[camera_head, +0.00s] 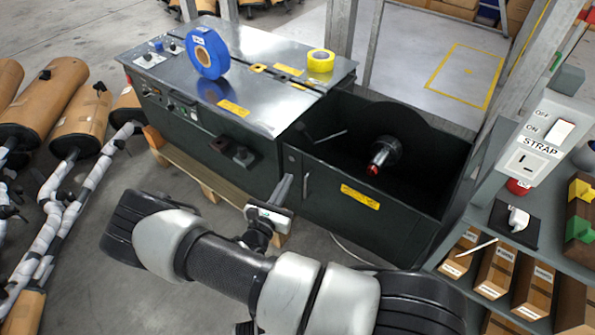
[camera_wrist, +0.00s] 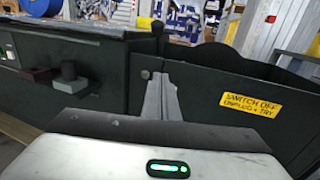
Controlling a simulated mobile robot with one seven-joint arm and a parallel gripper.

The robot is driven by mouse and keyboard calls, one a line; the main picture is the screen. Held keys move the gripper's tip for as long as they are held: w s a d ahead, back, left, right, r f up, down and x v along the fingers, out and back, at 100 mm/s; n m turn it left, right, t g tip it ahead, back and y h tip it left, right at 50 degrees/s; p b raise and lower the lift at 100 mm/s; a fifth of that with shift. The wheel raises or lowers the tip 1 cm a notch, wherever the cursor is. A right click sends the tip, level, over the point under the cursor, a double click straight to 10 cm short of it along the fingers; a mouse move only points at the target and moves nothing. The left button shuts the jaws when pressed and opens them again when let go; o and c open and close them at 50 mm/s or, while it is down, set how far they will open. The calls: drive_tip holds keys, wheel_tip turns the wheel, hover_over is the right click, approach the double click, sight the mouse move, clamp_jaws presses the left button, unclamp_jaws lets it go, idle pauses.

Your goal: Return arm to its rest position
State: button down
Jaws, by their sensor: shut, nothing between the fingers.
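My gripper (camera_head: 284,188) shows in the head view in front of the dark green strapping machine (camera_head: 262,165), near the seam between its table part and its open bin. Its fingers are together with nothing between them. In the wrist view my gripper (camera_wrist: 163,80) points at the machine's dark side panel, to the left of a yellow "SWITCH OFF" label (camera_wrist: 251,105). I cannot tell the exact gap between the fingertips and the panel. My arm reaches across the lower middle of the head view, bent at the elbow.
A blue strap roll (camera_head: 207,53) and a yellow tape roll (camera_head: 320,61) are on the machine top. Wrapped mufflers (camera_head: 80,120) crowd the left. A shelf with cartons (camera_head: 495,265) and a strap switch panel (camera_head: 536,150) stand right.

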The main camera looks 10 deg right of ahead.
drive_tip(key=s+a, duration=0.4)
drive_tip(key=s+d+r+m+g+h, duration=0.2)
drive_tip(key=d+r+m+g, duration=0.35)
drive_tip(key=r+m, duration=0.2)
drive_tip(key=s+d+r+m+g+h, duration=0.15)
drive_tip(key=d+r+m+g, duration=0.25)
drive_tip(key=r+m+g, duration=0.4)
drive_tip(key=s+d+r+m+y, duration=0.3)
drive_tip(key=s+r+m+y, duration=0.7)
drive_tip(key=s+r, duration=0.45)
drive_tip(key=s+a+r+m+t+y+p, duration=0.1)
drive_tip(key=r+m+t+p, duration=0.1)
drive_tip(key=r+p, duration=0.9)
drive_tip(key=s+a+r+m+t+y+p, duration=0.1)
drive_tip(key=s+r+m+t+y+p, duration=0.1)
drive_tip(key=r+p, duration=1)
wheel_tip(320, 180, up, 9)
drive_tip(key=shift+a+f, duration=0.1)
drive_tip(key=shift+a, duration=0.25)
